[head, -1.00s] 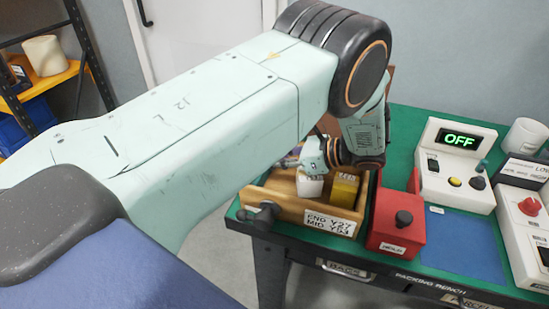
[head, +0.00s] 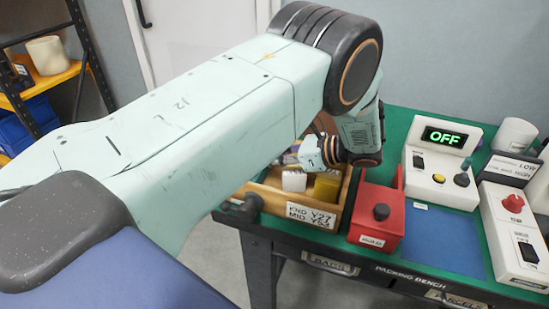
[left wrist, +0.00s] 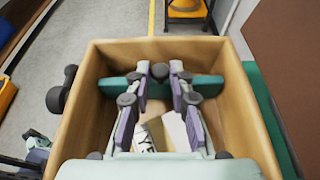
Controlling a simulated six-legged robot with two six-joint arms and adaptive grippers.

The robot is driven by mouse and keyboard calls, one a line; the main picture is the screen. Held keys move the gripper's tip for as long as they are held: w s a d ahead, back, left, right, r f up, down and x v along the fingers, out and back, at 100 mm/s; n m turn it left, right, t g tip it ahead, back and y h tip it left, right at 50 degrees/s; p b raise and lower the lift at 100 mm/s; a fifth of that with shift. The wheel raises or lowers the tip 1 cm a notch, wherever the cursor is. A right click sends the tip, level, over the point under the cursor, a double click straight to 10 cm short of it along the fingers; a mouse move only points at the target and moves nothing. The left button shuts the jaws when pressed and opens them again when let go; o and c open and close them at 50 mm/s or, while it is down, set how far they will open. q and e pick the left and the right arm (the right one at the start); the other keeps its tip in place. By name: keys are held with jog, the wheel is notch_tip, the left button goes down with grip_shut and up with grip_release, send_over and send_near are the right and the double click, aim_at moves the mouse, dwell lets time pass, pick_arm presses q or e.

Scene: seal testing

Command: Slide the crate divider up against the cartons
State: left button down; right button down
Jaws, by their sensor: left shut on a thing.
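The wooden crate (head: 253,189) stands at the bench's left end; it fills much of the left wrist view (left wrist: 84,125). A green divider (left wrist: 206,88) spans it crosswise. My left gripper (left wrist: 160,72) is shut at the divider's middle, around a dark knob. My right gripper is out of view.
A red box with a black knob (head: 376,221) stands close right of the crate. A control box reading OFF (head: 443,165) and another with a red knob (head: 513,224) stand farther right. A blue mat (head: 442,240) lies bare between them.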

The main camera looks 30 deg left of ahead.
pick_arm(q)
jog(key=shift+w+d+r, duration=0.1)
jog(key=shift+d, duration=0.25)
jog(key=c, duration=1.4)
grip_release()
jog(key=shift+a, duration=0.3)
jog(key=shift+c, duration=0.2)
jog(key=shift+o, duration=1.1)
jog(key=shift+d, duration=0.1)
jog(key=v, duration=1.2)
jog(key=shift+d, duration=0.15)
jog(key=shift+o, duration=0.2)
